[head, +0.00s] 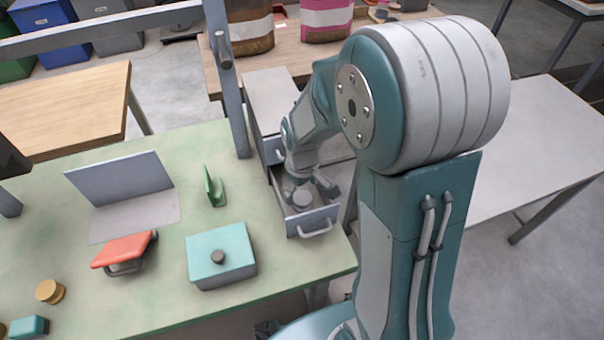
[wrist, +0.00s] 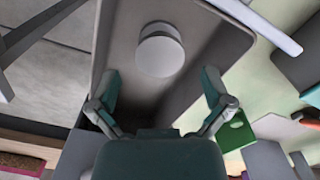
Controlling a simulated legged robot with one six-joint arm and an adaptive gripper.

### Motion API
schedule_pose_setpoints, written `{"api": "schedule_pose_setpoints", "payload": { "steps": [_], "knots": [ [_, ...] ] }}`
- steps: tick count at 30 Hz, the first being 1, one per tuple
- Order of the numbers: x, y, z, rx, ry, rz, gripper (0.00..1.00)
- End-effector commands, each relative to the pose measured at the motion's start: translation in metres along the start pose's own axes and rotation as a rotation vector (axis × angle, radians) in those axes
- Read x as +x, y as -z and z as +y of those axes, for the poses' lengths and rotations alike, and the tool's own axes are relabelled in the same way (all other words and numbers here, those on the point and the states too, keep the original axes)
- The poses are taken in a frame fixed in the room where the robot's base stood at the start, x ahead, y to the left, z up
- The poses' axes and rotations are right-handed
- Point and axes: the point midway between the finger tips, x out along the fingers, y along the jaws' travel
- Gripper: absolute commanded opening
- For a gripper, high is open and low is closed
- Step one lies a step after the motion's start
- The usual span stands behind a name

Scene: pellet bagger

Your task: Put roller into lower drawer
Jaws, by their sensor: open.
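The roller, a pale grey short cylinder, shows in the wrist view (wrist: 160,52) inside the open lower drawer, standing on end near its front. It also shows in the head view (head: 300,198), partly hidden by my gripper. The grey drawer (head: 316,222) is pulled out from the cabinet, with a bar handle on its front; its walls fill the middle of the wrist view (wrist: 110,40). My gripper (wrist: 160,85) is open, its two fingers spread apart and clear of the roller, above the drawer. In the head view my gripper (head: 312,184) reaches down over the drawer.
The cabinet (head: 270,95) stands at the green table's right edge beside an upright post (head: 228,90).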

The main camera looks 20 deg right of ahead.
Motion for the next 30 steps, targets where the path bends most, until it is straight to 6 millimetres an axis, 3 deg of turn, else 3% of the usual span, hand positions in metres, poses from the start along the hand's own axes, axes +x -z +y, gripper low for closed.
{"api": "schedule_pose_setpoints", "payload": {
  "steps": [9, 19, 30],
  "knots": [
    [-0.067, 0.001, 0.000, 0.000, -0.002, 0.004, 1.00],
    [-0.099, -0.004, -0.002, 0.016, -0.010, 0.019, 1.00],
    [-0.174, -0.064, -0.032, 0.234, -0.090, 0.241, 1.00]
  ]
}}
